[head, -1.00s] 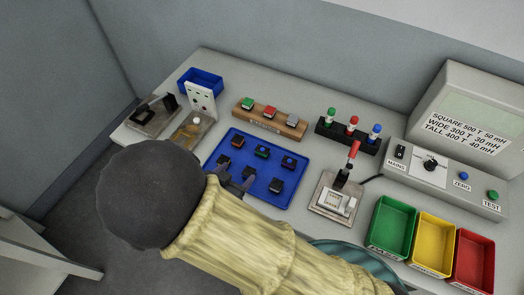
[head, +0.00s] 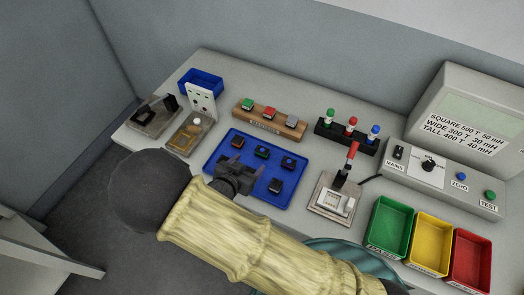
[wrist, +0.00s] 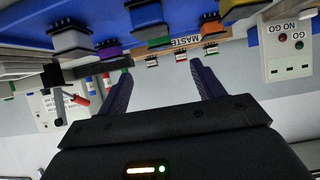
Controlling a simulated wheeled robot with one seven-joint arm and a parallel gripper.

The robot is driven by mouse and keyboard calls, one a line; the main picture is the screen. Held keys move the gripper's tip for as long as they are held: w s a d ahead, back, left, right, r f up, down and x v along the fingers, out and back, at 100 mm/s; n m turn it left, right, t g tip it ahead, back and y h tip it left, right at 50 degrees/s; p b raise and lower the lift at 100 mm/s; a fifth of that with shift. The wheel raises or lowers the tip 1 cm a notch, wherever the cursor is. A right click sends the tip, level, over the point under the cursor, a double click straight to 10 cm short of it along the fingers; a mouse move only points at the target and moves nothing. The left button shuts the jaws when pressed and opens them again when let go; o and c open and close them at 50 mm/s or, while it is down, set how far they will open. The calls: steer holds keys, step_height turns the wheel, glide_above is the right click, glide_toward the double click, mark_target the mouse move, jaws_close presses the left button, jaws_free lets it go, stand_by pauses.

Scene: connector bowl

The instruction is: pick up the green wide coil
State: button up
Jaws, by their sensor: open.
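The blue tray (head: 222,172) holds several small dark-bodied coils. The coil that looks green (head: 262,152) sits in its back row, between an orange coil (head: 238,142) and a bluish one (head: 288,162). My gripper (head: 240,170) is open and empty over the left-front part of the tray, apart from the green coil. In the wrist view my gripper (wrist: 161,70) has its fingers spread, pointing towards the coils.
A wooden masters stand (head: 262,122) with green, red and grey-topped blocks is behind the tray. A black rack (head: 345,136) and a red-handled fixture (head: 335,200) stand to the right. Green (head: 389,222), yellow (head: 429,240) and red (head: 467,258) bins are at the front right.

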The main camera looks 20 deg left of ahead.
mark_target(262, 150)
steer(key=x, duration=0.4)
steer(key=shift+w+p, duration=0.15)
steer(key=shift+p, duration=0.2)
steer(key=shift+p+x, duration=0.95)
steer(key=shift+x, duration=1.55)
steer(key=c, duration=1.1)
steer(key=shift+o, duration=0.2)
step_height(262, 150, up, 10)
steer(key=b, duration=0.1)
steer(key=shift+b, duration=0.35)
